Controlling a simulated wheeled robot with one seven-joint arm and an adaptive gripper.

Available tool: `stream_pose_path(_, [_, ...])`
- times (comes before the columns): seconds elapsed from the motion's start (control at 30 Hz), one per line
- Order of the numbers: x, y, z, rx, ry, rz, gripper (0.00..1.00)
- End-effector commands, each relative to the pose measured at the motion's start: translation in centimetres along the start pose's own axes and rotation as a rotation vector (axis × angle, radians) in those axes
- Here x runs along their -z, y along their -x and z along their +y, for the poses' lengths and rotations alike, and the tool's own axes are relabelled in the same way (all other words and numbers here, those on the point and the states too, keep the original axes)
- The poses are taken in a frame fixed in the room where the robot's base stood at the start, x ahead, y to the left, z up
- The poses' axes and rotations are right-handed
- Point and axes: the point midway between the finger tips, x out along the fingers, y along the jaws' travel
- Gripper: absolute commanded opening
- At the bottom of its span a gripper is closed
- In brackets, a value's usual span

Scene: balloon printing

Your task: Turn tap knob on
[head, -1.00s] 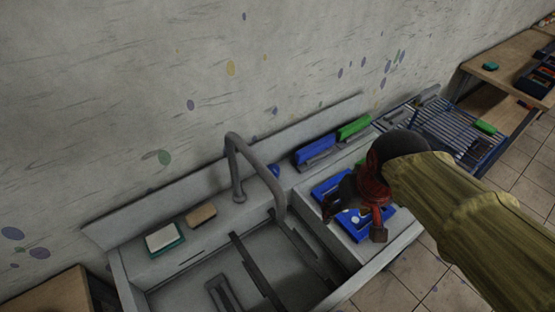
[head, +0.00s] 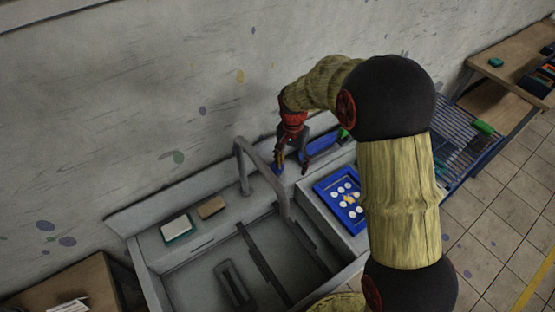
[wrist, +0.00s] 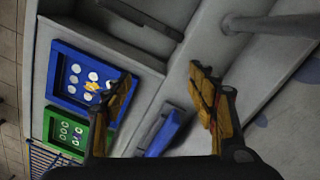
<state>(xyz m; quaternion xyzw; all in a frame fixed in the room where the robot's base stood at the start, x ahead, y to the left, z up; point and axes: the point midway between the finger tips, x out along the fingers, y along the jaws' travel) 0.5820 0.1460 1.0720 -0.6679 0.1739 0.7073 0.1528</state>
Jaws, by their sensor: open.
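The grey tap (head: 242,165) stands at the back of the sink, its spout curving forward over the basin. A small blue knob (head: 277,170) is on the back ledge to the right of the tap's base, partly hidden by my gripper. My gripper (head: 291,163) points down at the knob, its fingers close around or beside it; I cannot tell whether they touch. In the wrist view my gripper (wrist: 160,78) is open with nothing visible between its fingers. The tap's pipe (wrist: 272,23) shows at the upper right there. The knob is not clear in that view.
A blue-handled squeegee (head: 322,144) lies on the ledge right of my gripper. A blue printing frame (head: 327,188) rests on the right counter, and a green frame (wrist: 50,126) shows beside it in the wrist view. A white block (head: 177,225) and brown sponge (head: 211,207) sit left.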

Motion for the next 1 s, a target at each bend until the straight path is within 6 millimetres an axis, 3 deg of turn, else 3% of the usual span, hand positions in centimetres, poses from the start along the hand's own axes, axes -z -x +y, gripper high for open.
stream_pose_path(0.2, [4.2, -4.3, -6.2, 0.008, -0.388, 0.008, 0.58])
stream_pose_path(0.33, [5.8, -4.7, -8.2, 0.036, -0.601, 0.023, 0.58])
stream_pose_path(0.63, [6.7, -5.0, -9.0, 0.056, -0.774, 0.028, 0.58])
stream_pose_path(1.0, [6.9, -10.2, -9.1, 0.055, -0.773, 0.027, 0.58])
